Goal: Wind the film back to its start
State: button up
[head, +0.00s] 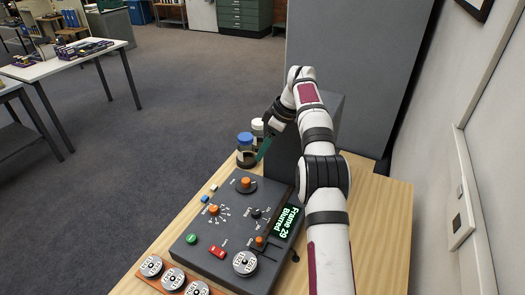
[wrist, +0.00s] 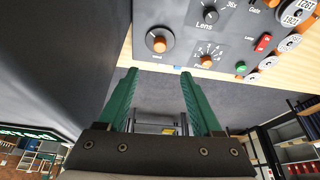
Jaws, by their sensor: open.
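The dark grey control panel (head: 200,243) sits on the wooden desk, with a lit display (head: 287,221) reading "Frame 29 Blurred". A round knob with an orange top (head: 245,183) is at its far end; it also shows in the wrist view (wrist: 158,41), with a small label too blurred to read surely. A second orange knob (head: 212,209) has a number scale around it. My gripper (head: 265,148) has green fingers and is above the panel's far end, near the far knob and apart from it. In the wrist view my gripper (wrist: 158,75) is open and empty.
A dark upright housing (head: 320,118) is behind the panel. The panel has a red switch (head: 217,252), a green button (head: 192,238) and a numbered disc (head: 245,263). More discs lie on an orange rack (head: 150,284).

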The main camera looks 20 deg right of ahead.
jog(key=a+m+h, duration=0.4)
jog(key=a+m, duration=0.1)
jog(key=m, duration=0.4)
jog(key=m+h, duration=0.2)
jog(key=m, duration=0.7)
send_near(246, 180)
jog(key=shift+t, duration=0.4)
jog(key=x, duration=0.8)
jog(key=shift+s+f, duration=0.3)
jog(key=shift+f, duration=0.15)
jog(key=shift+c, duration=0.4)
grip_shut()
